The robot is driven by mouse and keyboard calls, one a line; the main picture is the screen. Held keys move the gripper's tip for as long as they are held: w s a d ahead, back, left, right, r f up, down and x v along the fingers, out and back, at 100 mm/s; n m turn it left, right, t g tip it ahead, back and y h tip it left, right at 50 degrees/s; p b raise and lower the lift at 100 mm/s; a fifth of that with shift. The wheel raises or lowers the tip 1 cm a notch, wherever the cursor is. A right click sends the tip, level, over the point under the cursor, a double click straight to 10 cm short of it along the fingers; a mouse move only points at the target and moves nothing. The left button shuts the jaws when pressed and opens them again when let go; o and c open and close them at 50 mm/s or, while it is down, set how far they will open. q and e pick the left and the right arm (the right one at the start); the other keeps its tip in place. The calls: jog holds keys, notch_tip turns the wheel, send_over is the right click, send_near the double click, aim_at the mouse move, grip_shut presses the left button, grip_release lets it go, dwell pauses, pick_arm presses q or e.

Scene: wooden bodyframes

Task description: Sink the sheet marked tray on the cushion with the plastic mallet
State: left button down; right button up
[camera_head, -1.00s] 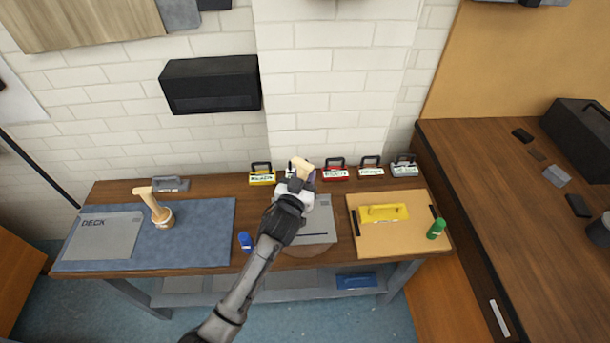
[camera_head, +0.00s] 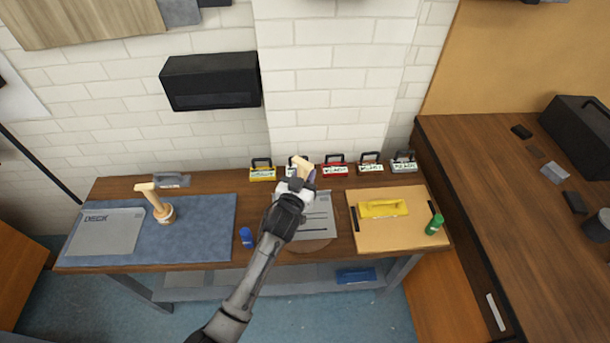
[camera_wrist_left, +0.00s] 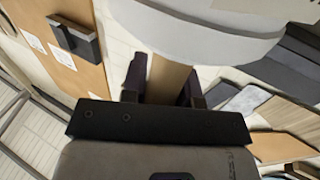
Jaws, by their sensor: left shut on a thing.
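My left gripper (camera_head: 297,183) reaches over the middle of the bench. It is shut on the tan handle (camera_wrist_left: 166,80) of a mallet with a broad off-white head (camera_wrist_left: 195,32), seen close up in the left wrist view. In the head view a tan end of the mallet (camera_head: 303,165) shows beyond the gripper. Below lies a grey sheet (camera_head: 318,222) with dark lines, partly hidden by my arm; I cannot read a mark on it. It rests on a round brown cushion (camera_head: 308,246), mostly covered. Another grey sheet marked DECK (camera_head: 105,232) lies at left. My right gripper is out of view.
A blue bottle (camera_head: 246,237) stands left of the cushion. A tan board (camera_head: 390,235) holds a yellow tool (camera_head: 383,208); a green bottle (camera_head: 434,224) stands by it. Several labelled blocks (camera_head: 335,170) line the back.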

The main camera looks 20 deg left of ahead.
pick_arm(q)
jog(key=shift+r, duration=0.75)
jog(key=shift+f, duration=0.15)
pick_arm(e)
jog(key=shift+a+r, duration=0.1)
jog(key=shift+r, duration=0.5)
pick_arm(q)
jog(key=shift+s+p, duration=0.1)
jog(key=shift+p, duration=0.2)
jog(key=s+d+r+p, duration=0.2)
jog(key=s+p, duration=0.4)
jog(key=s, duration=0.2)
jog(key=shift+s+d, duration=0.2)
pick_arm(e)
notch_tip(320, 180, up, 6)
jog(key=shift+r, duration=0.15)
